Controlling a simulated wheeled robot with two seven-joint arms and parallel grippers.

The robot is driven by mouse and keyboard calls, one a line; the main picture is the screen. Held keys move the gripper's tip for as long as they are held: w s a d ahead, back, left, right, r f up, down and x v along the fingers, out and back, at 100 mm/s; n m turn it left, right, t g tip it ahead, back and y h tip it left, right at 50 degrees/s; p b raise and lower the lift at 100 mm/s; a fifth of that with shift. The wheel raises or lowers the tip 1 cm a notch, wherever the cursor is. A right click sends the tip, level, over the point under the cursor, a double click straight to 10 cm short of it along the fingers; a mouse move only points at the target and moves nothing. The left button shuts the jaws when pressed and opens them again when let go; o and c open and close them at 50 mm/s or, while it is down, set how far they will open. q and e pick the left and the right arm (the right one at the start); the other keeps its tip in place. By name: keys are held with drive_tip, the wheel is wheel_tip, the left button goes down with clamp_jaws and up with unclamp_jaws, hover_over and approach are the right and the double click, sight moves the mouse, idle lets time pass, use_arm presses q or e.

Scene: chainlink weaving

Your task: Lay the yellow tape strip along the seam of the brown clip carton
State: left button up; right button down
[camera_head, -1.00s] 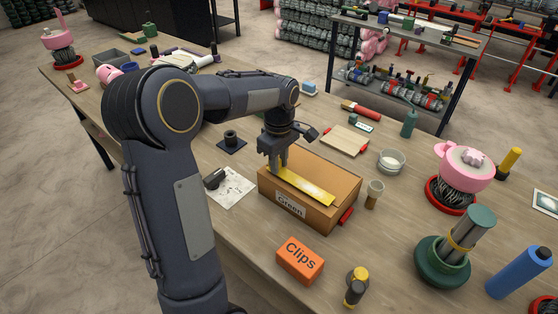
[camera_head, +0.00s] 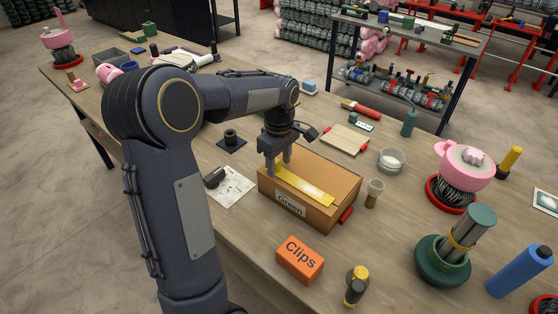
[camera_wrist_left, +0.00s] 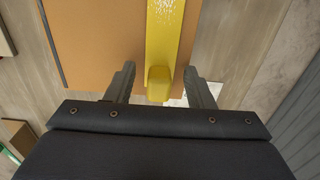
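The brown clip carton (camera_head: 335,187), with a label reading "Green" on its front, stands on the workbench. The yellow tape strip (camera_head: 308,187) lies lengthwise along the carton's top; it also shows in the left wrist view (camera_wrist_left: 163,40), with a thicker block at its near end. My left gripper (camera_head: 278,168) is over the carton's left end. In the left wrist view its two fingers (camera_wrist_left: 159,85) stand apart on either side of the strip's near end, with gaps between. The seam under the strip is hidden. My right gripper is not in view.
An orange "Clips" box (camera_head: 300,260) and a yellow-topped black cylinder (camera_head: 356,287) stand in front of the carton.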

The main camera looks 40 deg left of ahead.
use_arm(q)
drive_tip(key=shift+r, duration=0.1)
wheel_tip(320, 180, up, 8)
drive_tip(key=shift+f, duration=0.25)
idle(0.6)
drive_tip(key=s+d+f+m+t+h, duration=0.2)
drive_tip(key=s+d+m, duration=0.5)
drive_tip(key=s, duration=0.4)
drive_tip(key=s+d+f+m+t+h, duration=0.1)
drive_tip(key=s+d+f+m+t, duration=0.1)
drive_tip(key=s+d+m, duration=0.5)
drive_tip(key=s+m+t, duration=0.1)
drive_tip(key=s, duration=0.3)
drive_tip(key=shift+s+m+t+h, duration=0.3)
drive_tip(key=shift+s+h, duration=0.05)
drive_tip(key=shift+h, duration=0.05)
